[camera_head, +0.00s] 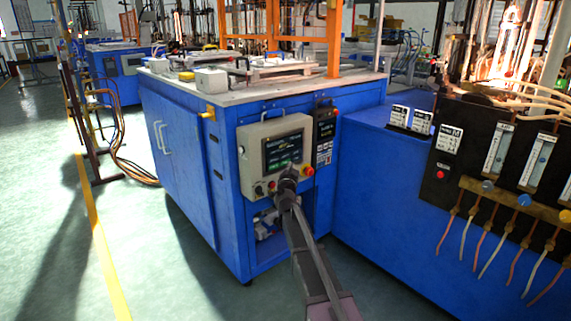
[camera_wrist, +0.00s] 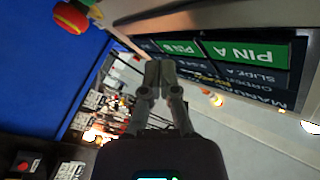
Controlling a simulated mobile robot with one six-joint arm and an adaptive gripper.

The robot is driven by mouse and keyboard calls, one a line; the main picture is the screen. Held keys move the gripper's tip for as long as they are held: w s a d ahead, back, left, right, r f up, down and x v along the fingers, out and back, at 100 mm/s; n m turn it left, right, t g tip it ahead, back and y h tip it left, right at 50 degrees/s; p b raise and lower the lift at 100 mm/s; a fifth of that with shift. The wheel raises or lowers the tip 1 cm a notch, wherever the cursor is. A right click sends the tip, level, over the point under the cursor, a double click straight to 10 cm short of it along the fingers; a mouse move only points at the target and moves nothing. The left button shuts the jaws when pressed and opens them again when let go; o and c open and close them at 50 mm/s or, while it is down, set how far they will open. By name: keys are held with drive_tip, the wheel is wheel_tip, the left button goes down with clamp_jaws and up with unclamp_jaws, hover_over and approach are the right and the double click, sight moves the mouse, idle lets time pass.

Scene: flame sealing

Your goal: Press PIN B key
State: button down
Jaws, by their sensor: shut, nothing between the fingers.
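The PIN B key (camera_wrist: 178,46) is a green key on the control panel's screen, seen upside down at the top of the wrist view. The PIN A key (camera_wrist: 248,53) is a larger-looking green key to its right. My gripper (camera_wrist: 160,64) is shut and empty, with its fingertips just below the PIN B key in the picture. I cannot tell whether they touch it. In the head view, my gripper (camera_head: 289,172) is at the lower part of the grey control panel (camera_head: 248,144), covering part of the screen's bottom edge (camera_head: 283,148).
A red emergency button with yellow base (camera_wrist: 70,18) sticks out beside the panel; it also shows in the head view (camera_head: 308,171). A blue cabinet (camera_head: 185,165) carries the panel. A flowmeter board (camera_head: 480,150) with hoses stands at right.

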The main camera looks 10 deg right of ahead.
drive_tip(key=shift+w+a, duration=0.4)
drive_tip(key=shift+w, duration=0.3)
idle(1.1)
drive_tip(key=shift+s, duration=0.15)
idle(0.3)
drive_tip(key=shift+s+d, duration=0.35)
drive_tip(key=shift+s, duration=0.2)
drive_tip(key=shift+s+d, duration=0.1)
drive_tip(key=shift+s+d, duration=0.4)
drive_tip(key=shift+s, duration=0.3)
drive_tip(key=shift+s+d, duration=0.35)
drive_tip(key=shift+s, duration=0.3)
drive_tip(key=shift+s+d, duration=0.4)
drive_tip(key=shift+s, duration=0.3)
